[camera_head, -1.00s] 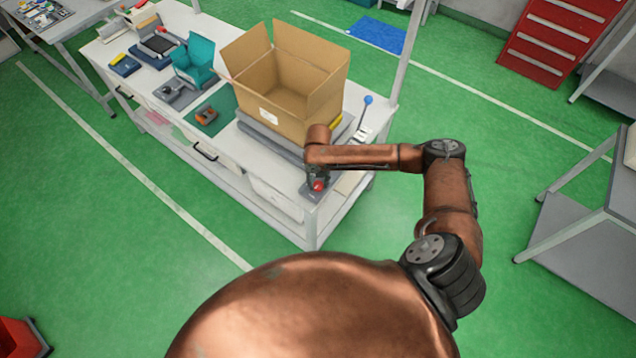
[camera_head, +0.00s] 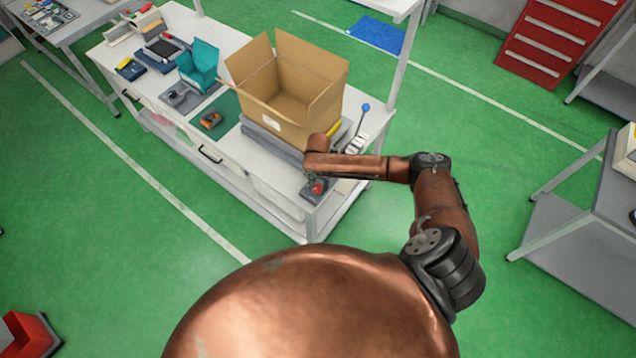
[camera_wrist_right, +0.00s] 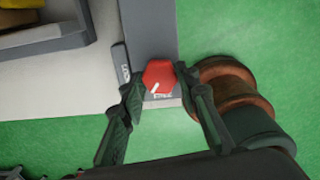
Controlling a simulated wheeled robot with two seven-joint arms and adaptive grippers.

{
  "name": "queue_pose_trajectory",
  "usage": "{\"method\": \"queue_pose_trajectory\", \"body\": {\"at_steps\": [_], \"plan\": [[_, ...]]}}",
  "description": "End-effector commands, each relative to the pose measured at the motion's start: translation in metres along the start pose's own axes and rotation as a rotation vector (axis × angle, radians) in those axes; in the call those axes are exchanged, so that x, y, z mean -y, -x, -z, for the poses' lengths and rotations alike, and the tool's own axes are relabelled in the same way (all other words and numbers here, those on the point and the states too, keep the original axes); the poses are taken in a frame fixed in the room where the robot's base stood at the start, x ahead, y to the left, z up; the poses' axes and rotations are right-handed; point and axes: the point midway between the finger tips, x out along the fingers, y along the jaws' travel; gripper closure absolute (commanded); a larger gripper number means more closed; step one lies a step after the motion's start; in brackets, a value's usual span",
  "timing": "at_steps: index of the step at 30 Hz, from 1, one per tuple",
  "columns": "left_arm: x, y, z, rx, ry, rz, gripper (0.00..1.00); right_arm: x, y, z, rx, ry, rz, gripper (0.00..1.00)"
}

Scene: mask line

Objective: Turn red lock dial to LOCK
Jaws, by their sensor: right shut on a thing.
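The red lock dial (camera_head: 317,188) sits on a grey plate at the near right corner of the white workbench. In the right wrist view the dial (camera_wrist_right: 159,73) is a red faceted knob with a white pointer line slanting toward the lower left. White lettering shows on the plate left of the dial and just below it, too small to read surely. My right gripper (camera_wrist_right: 157,82) is shut on the dial, one finger on each side. In the head view this gripper (camera_head: 316,181) is partly hidden under my wrist. My left gripper is out of view.
An open cardboard box (camera_head: 290,88) stands on a grey platform behind my right wrist. A blue-knobbed lever (camera_head: 365,108) stands right of it. Green floor is clear in front.

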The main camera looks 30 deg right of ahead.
Motion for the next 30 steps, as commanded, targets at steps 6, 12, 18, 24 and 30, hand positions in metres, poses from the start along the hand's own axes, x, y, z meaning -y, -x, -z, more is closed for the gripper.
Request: {"method": "queue_pose_trajectory", "body": {"at_steps": [6,12,18,24,30], "plan": [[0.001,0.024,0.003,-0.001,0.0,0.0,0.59,0.001,0.004,-0.001,0.001,-0.206,0.002,0.95],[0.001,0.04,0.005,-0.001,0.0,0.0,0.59,0.001,0.004,-0.001,0.002,-0.396,0.002,0.95],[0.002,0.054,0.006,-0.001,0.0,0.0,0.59,0.0,0.003,-0.001,0.002,-0.581,0.001,0.95],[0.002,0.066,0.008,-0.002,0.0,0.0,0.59,0.001,0.002,-0.001,0.003,-0.74,0.001,0.95],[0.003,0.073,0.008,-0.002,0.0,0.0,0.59,0.0,0.002,-0.002,0.003,-0.855,0.0,0.95]]}}
